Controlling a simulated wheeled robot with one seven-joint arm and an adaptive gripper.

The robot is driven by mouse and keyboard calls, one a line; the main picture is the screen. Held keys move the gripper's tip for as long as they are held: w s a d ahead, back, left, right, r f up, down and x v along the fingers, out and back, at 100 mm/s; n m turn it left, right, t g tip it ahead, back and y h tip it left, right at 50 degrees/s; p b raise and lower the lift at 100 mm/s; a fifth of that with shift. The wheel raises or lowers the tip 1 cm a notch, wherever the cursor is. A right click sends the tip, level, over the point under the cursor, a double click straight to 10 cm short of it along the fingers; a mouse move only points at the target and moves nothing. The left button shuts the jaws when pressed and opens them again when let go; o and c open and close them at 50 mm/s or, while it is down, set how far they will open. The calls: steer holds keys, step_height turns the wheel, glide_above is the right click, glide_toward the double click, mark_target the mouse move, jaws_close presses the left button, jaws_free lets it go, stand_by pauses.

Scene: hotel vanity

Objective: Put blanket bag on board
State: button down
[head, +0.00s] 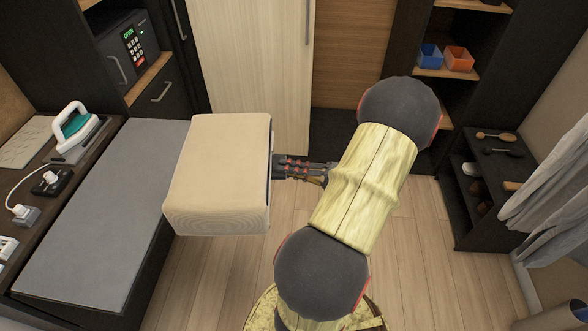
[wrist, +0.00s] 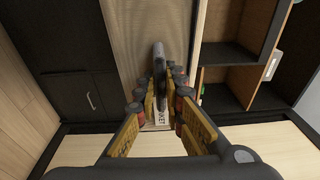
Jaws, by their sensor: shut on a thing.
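The blanket bag (head: 220,170) is a beige, box-shaped bag with rounded edges, held level left of my gripper (head: 290,170). In the wrist view my gripper (wrist: 162,85) has its fingers on both sides of a dark upright handle (wrist: 159,65). A partly hidden pale label shows between the fingers. The board (head: 95,215) is a long flat grey surface at the left. In the head view the bag's left side overlaps the board's right edge. The bag's height over the board cannot be told. The bag hides part of that edge.
A white and green iron (head: 77,128) and a plug with a cable (head: 46,182) are on the dark counter left of the board. A safe (head: 125,50) is behind. A dark shelf (head: 475,195) and hanging grey cloth (head: 555,205) are at right. The board's top is clear.

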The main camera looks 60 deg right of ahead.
steer(key=shift+s+a+f+p+x, duration=0.15)
steer(key=shift+a+f+p+x, duration=0.5)
steer(key=shift+x, duration=5.45)
steer(key=shift+s+a+f+p+x, duration=0.25)
steer(key=shift+a+x, duration=0.8)
steer(key=shift+x, duration=5.1)
steer(key=shift+s+a+f+p+x, duration=0.1)
steer(key=shift+a+f+p+x, duration=0.45)
steer(key=shift+x, duration=5.55)
steer(key=shift+s+a+f+b, duration=0.1)
steer(key=shift+a+f+b, duration=0.1)
steer(key=shift+f+b, duration=0.8)
steer(key=c, duration=1.8)
jaws_free()
steer(key=shift+f, duration=0.15)
steer(key=v, duration=1.2)
